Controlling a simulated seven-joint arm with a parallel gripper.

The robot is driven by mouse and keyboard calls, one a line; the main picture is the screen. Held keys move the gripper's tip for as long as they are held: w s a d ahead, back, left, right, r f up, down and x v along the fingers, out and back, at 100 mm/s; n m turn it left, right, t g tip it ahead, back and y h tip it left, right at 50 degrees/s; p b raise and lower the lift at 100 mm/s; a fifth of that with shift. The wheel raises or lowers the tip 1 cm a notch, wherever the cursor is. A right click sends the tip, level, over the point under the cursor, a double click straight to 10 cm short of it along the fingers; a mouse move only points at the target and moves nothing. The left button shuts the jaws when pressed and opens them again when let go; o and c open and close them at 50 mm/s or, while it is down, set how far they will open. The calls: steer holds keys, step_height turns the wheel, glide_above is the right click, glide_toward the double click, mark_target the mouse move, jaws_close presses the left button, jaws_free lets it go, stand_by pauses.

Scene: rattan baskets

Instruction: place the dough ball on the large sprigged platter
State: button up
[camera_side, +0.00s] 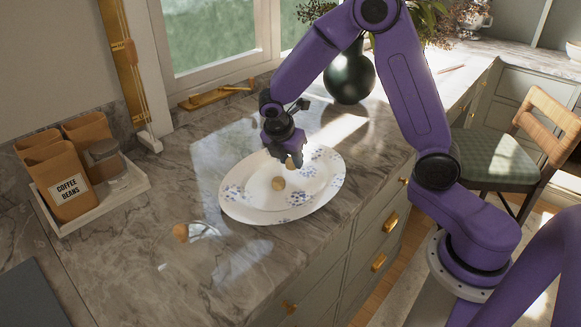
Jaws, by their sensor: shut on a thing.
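The large sprigged platter (240,204) is a white oval dish with blue floral sprigs, lying on the marble counter. My gripper (291,163) is above the platter, pointing down, and is shut on a small tan dough ball (292,164), mostly hidden by the fingers. Another small tan ball (278,183) shows on the platter near its middle, just below my gripper. A third, more orange ball (181,232) is at the left, by a clear glass dish (205,229). The exact gap between the held ball and the platter is hard to tell.
A white tray (138,187) with coffee bean bags (68,185) and a jar (105,160) stands at the left. A dark green vase (349,78) with plants stands behind the platter. The counter's front edge runs close to the platter's right side. The counter between tray and platter is mostly clear.

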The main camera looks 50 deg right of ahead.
mark_target(289, 163)
steer(key=shift+f, duration=1.55)
steer(key=shift+f, duration=0.15)
steer(key=o, duration=0.6)
steer(key=shift+o, duration=0.2)
steer(key=w+v, duration=0.1)
steer(key=v, duration=1)
steer(key=s+a+r+m+y, duration=0.1)
steer(key=s+m+y, duration=0.4)
steer(key=s, duration=2.4)
steer(key=a+m, duration=0.1)
steer(key=m, duration=0.1)
steer(key=shift+s+a+m+g, duration=0.15)
steer(key=shift+s+m+g, duration=0.15)
steer(key=shift+s+g, duration=0.1)
steer(key=shift+w, duration=0.1)
